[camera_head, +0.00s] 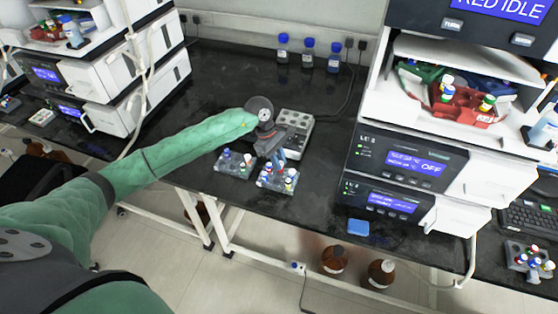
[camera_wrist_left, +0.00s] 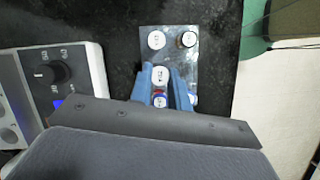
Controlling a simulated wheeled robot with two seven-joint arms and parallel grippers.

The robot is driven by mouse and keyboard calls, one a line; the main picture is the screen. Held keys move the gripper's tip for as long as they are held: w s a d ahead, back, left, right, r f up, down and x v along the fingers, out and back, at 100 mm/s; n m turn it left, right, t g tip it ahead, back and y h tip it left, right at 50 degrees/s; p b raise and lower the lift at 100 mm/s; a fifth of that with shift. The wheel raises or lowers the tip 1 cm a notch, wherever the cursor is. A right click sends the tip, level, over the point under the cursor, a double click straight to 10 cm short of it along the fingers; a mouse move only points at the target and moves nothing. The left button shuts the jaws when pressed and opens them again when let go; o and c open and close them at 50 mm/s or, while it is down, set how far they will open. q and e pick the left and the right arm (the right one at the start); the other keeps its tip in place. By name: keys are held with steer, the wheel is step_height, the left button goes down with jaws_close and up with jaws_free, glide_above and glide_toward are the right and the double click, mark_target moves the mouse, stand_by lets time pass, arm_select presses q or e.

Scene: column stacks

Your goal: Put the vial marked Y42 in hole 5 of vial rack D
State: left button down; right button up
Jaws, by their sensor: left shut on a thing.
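My left gripper (camera_head: 280,158) reaches over the bench with its blue fingers pointing down at a small grey vial rack (camera_head: 264,184). In the left wrist view the fingers (camera_wrist_left: 167,82) are shut on a white-capped vial (camera_wrist_left: 160,77). The rack (camera_wrist_left: 172,62) lies beneath, with two more white-capped vials (camera_wrist_left: 156,40) (camera_wrist_left: 187,39) standing in it. Vials with red and blue caps show partly behind the fingers. Cap marks, hole numbers and rack letters are too small to read. I cannot tell whether the held vial is in a hole. My right gripper is out of view.
A second vial rack (camera_head: 233,169) stands just left of the first. A grey instrument with a knob (camera_head: 296,127) stands behind them. Three blue-capped bottles (camera_head: 308,55) stand at the back wall. Stacked instruments (camera_head: 405,165) flank the right. Another rack (camera_head: 530,263) sits far right.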

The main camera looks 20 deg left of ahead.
arm_select(q)
steer(key=shift+b, duration=0.35)
stand_by(0.3)
steer(key=shift+f+b, duration=1.05)
steer(key=shift+b, duration=0.6)
stand_by(1.0)
steer(key=c, duration=0.9)
jaws_free()
steer(key=shift+r, duration=0.15)
steer(key=shift+r, duration=2.9)
